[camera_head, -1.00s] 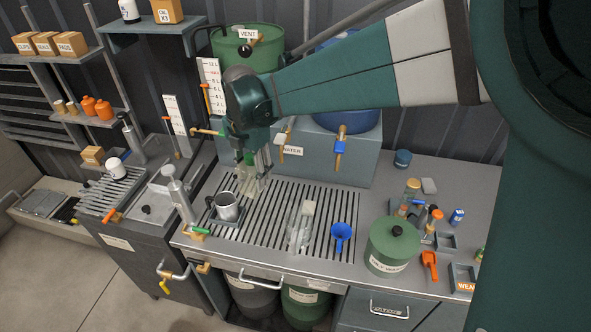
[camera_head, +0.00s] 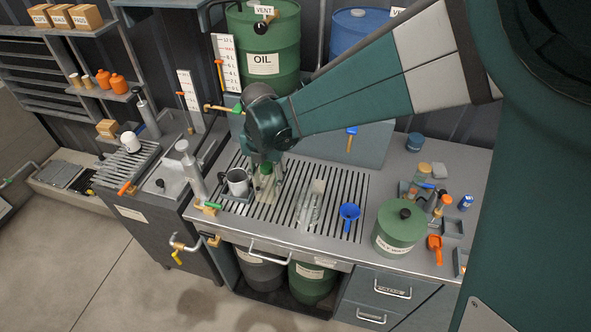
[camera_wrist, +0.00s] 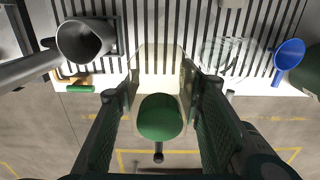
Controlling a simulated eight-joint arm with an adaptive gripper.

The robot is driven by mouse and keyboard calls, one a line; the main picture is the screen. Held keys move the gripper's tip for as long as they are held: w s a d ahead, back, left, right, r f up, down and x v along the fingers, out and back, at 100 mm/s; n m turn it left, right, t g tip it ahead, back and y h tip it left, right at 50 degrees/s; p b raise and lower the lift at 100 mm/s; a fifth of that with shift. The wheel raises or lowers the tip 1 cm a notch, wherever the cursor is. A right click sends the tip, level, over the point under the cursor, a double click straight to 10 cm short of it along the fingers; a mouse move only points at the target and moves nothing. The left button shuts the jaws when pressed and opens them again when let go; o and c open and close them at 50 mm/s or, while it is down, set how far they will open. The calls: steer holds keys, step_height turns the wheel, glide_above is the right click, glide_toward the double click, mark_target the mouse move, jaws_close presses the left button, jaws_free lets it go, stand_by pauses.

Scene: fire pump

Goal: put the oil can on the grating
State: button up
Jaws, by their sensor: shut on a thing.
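My gripper (camera_head: 266,182) is shut on the oil can, a pale see-through body with a green part (camera_wrist: 160,118) between the fingers in the wrist view. In the head view the oil can (camera_head: 265,170) is partly hidden by the fingers. It is over the left part of the grating (camera_head: 336,228), just right of a grey mug. I cannot tell whether its bottom touches the bars. The grating's slats also show in the wrist view (camera_wrist: 150,28).
The grey mug (camera_head: 238,183) stands on a square plate at the grating's left. A clear vessel (camera_head: 311,207) and a blue funnel (camera_head: 349,213) are to the right. A green canister (camera_head: 399,230) stands on the counter. Bare grating shows between the gripper and the clear vessel.

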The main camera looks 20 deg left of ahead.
mark_target(269, 194)
steer(key=shift+f+b, duration=0.3)
steer(key=shift+f, duration=2.8)
steer(key=shift+f, duration=0.1)
steer(key=shift+f, duration=1.8)
steer(key=shift+f+b, duration=0.15)
steer(key=shift+b, duration=0.2)
steer(key=o, duration=0.9)
step_height(269, 194, up, 12)
steer(key=shift+r+p, duration=0.2)
steer(key=shift+p, duration=0.5)
